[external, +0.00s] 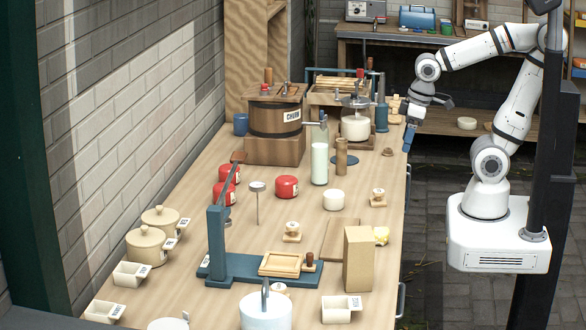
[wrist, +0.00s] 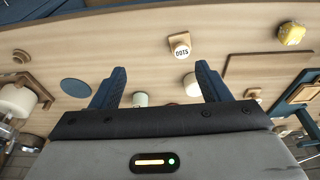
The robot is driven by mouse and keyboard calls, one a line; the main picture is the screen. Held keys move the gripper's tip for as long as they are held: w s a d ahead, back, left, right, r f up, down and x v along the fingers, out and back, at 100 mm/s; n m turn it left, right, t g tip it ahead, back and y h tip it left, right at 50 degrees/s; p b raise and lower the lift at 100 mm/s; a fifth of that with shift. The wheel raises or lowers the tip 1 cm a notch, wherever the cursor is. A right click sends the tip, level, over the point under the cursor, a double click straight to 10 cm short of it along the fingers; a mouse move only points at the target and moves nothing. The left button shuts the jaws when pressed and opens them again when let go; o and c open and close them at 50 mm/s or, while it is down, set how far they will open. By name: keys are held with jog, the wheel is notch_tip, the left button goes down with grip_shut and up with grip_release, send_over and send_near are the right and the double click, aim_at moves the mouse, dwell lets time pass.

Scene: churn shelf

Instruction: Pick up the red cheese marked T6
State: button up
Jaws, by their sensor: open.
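Three red cheeses stand on the long wooden table in the external view. One red cheese (external: 287,187) is near the middle, and two more, a rear one (external: 229,173) and a front one (external: 224,193), sit close together to its left. Their marks are too small to read, so I cannot tell which is T6. My gripper (external: 408,138) is at the table's right edge, far right of and behind the cheeses. The wrist view shows its two blue fingers (wrist: 160,88) spread apart with nothing held. No red cheese shows in the wrist view.
A tall clear bottle (external: 320,163) and a wooden cylinder (external: 341,157) stand between my gripper and the cheeses. A wooden churn (external: 276,118) stands behind them. A thin stand (external: 258,203) and a blue press (external: 217,240) are in front. A white cheese (external: 334,200) is right.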

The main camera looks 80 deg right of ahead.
jog(key=shift+o, duration=1.2)
jog(key=w+a+r+p, duration=0.15)
jog(key=w+r, duration=0.25)
jog(key=w, duration=0.8)
jog(key=n+t+p, duration=0.1)
jog(key=t+p, duration=0.1)
jog(key=p, duration=0.2)
send_over(233, 186)
jog(key=shift+y, duration=0.3)
notch_tip(233, 186, down, 12)
jog(key=shift+p+x, duration=1.4)
jog(key=shift+x, duration=2.45)
jog(key=shift+s, duration=0.15)
